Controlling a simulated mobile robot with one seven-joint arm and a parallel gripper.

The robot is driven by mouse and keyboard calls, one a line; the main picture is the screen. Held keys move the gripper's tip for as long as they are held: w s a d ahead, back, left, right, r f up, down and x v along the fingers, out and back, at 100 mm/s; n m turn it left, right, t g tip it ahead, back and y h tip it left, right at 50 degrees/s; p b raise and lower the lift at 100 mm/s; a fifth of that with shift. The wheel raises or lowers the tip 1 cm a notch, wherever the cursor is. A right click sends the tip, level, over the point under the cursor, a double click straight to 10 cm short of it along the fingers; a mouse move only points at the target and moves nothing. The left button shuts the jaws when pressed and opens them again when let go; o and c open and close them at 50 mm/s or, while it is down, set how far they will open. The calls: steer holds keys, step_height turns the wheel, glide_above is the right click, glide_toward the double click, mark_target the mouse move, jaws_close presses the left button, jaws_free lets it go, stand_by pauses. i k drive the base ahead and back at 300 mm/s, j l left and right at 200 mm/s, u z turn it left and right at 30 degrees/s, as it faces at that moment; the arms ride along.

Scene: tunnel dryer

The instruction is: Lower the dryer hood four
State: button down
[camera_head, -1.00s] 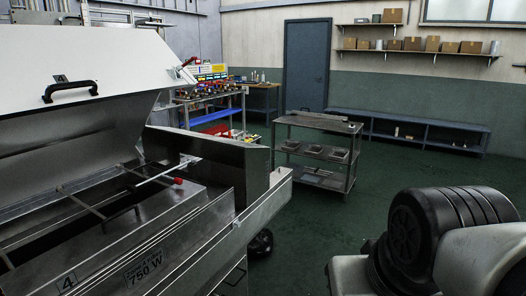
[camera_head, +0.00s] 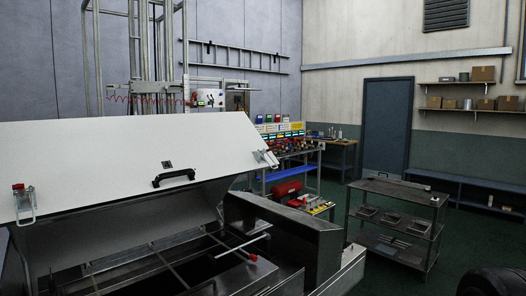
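The dryer hood four (camera_head: 110,160) is a white panel standing raised and tilted open at the left of the head view. A black handle (camera_head: 174,178) is fixed near its lower edge, with a small number plate above it. Metal latches hang at its left and right ends. Below it the dryer chamber (camera_head: 170,262) is open, showing a metal frame inside. A thin rod with a red knob (camera_head: 253,257) stands out near the chamber's right end. My gripper is not in view.
A grey metal cart (camera_head: 398,200) stands to the right on the green floor. A workbench with coloured bins (camera_head: 283,128) is behind the dryer. A blue door (camera_head: 387,125), wall shelves with boxes and a low blue bench line the back. Free floor lies around the cart.

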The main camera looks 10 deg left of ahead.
mark_target(104, 186)
steer(key=u, duration=1.25)
